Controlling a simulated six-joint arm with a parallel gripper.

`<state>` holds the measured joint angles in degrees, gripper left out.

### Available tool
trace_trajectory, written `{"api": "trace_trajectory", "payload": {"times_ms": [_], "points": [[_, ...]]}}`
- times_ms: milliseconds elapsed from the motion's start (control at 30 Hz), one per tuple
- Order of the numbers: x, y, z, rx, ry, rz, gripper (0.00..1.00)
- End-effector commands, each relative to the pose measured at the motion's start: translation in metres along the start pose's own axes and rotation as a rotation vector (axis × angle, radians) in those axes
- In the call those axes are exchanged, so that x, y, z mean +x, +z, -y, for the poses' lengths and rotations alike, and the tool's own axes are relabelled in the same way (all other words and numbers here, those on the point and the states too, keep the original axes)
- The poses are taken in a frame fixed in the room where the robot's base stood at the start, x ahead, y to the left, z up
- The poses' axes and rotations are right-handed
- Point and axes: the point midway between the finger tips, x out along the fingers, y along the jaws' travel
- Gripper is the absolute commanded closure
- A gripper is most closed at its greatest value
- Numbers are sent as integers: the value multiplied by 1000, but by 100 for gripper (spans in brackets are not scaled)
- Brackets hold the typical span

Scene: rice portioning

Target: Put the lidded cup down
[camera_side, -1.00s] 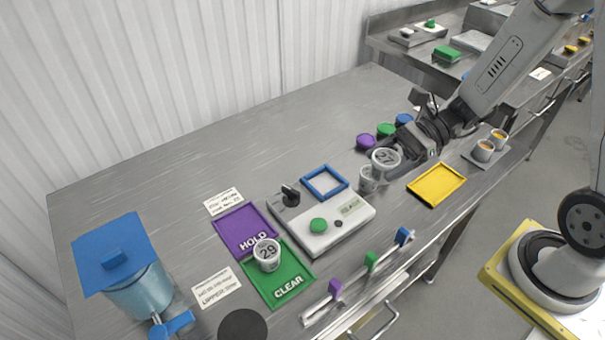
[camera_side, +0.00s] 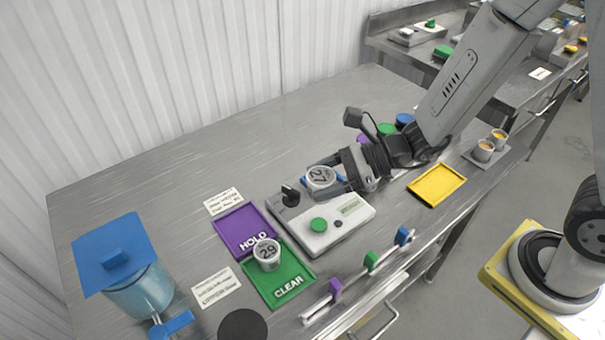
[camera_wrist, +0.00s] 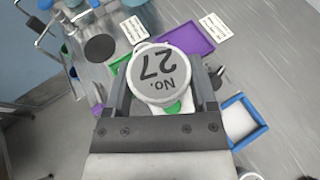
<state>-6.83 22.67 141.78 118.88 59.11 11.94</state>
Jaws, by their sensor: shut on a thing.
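The lidded cup (camera_side: 320,177) has a grey lid marked 27. It also shows large in the wrist view (camera_wrist: 161,75), lid facing the camera, between the two fingers. My gripper (camera_side: 335,181) is shut on this cup and holds it over the back right of the white machine (camera_side: 341,225), by the blue square frame; its height above the machine is hard to tell. A second lidded cup marked 29 (camera_side: 267,254) stands on the green CLEAR tray (camera_side: 298,293), close to the purple HOLD tray (camera_side: 231,226).
A yellow tray (camera_side: 436,186) lies to the right, with two small cups (camera_side: 484,150) beyond it. A rail with purple, green and blue sliders (camera_side: 369,261) runs along the front edge. A blue-lidded container (camera_side: 137,290) stands at the left. The table's back left is clear.

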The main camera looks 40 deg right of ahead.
Motion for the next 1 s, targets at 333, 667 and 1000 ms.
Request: {"api": "trace_trajectory", "payload": {"times_ms": [333,667,1000], "points": [[31,3,-23,37,-83,-5,97],[40,2,-31,52,-119,-5,97],[48,2,-26,52,-121,-4,97]]}}
